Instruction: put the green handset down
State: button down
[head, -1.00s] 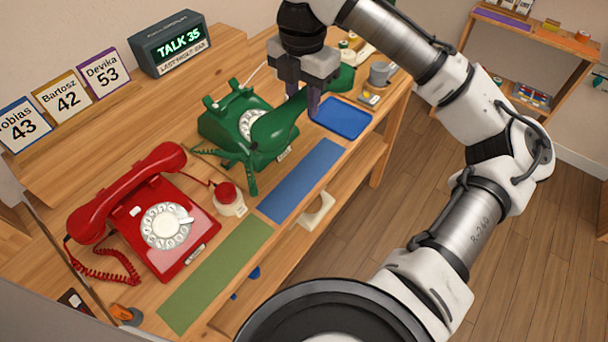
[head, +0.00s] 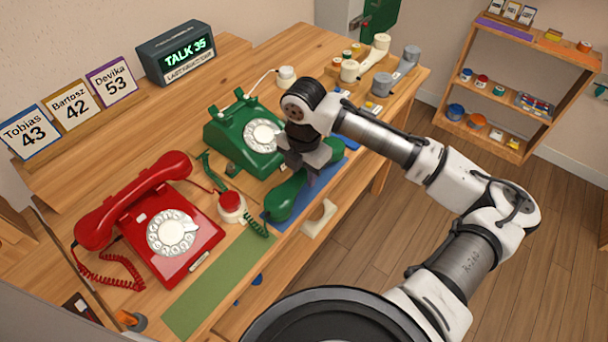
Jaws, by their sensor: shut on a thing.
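The green handset (head: 284,197) lies low over the blue mat (head: 330,184) in front of the green phone. My gripper (head: 310,178) is shut on the handset, with its fingers pointing down at the handset's far part. My wrist hides part of it. I cannot tell whether the handset touches the mat. The green phone (head: 232,139) stands behind with an empty cradle, its white dial showing. The coiled green cord (head: 219,178) runs from the phone's left side to the near end of the handset.
The red phone (head: 148,228) stands at left with its handset on. A round white base with a red top (head: 231,203) sits close to the handset's near end. A green mat (head: 218,285) is bare. A display (head: 176,52) reads TALK 35.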

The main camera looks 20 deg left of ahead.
aim_at(304, 171)
jog(key=shift+f, duration=0.9)
jog(key=shift+f, duration=0.2)
jog(key=c, duration=1.1)
grip_release()
jog(key=shift+r, duration=0.15)
notch_tip(304, 171, up, 12)
jog(key=shift+r+b, duration=0.1)
jog(key=shift+b, duration=0.8)
